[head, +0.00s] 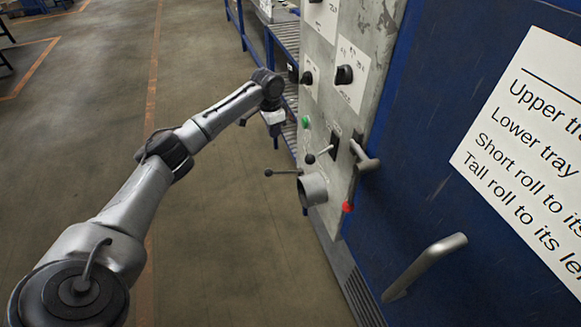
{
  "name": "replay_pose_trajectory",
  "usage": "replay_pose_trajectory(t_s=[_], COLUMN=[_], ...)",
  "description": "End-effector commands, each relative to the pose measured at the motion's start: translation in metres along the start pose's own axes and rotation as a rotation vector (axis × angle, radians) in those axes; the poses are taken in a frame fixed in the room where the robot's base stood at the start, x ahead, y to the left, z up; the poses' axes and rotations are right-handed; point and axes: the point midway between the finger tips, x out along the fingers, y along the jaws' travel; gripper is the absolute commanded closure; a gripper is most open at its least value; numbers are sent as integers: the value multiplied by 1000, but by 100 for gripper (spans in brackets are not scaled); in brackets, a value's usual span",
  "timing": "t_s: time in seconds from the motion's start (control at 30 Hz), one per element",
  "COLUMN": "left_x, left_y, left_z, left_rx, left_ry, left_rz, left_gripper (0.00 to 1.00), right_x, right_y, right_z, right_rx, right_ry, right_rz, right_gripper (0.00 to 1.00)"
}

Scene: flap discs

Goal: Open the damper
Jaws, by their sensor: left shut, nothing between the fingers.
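A short grey pipe stub (313,190) sticks out low on the grey control panel. A thin lever with a dark ball (269,172) reaches left from beside the stub, roughly level; this looks like the damper and its handle. My left gripper (276,143) points down above the ball, shut and empty, with a gap between them in the picture. Its fingers are small and hard to make out. My right gripper is not in view.
The panel has a green button (306,121), a small toggle lever (320,154) and black knobs (344,75). A roller conveyor (287,38) stands behind. Floor at left is clear.

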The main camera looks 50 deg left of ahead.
Motion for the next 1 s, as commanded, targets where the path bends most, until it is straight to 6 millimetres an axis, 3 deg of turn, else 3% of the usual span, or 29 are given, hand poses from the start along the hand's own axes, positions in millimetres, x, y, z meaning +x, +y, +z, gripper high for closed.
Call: replay_pose_trajectory(t_s=[0.2, 0.67, 0.77, 1.0], left_x=[0, 4, 14, 58], left_y=[4, 4, 5, 5], left_z=[1, 1, 1, 2], left_rx=[88, 96, 95, 95], left_ry=[-7, -8, -9, -10], left_rz=[22, 20, 20, 20], left_gripper=[100, 100, 100, 100], right_x=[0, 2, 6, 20], right_y=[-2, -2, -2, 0], right_z=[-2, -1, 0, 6], right_rx=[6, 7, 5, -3], right_ry=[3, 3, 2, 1], right_rz=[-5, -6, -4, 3], right_gripper=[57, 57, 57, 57])
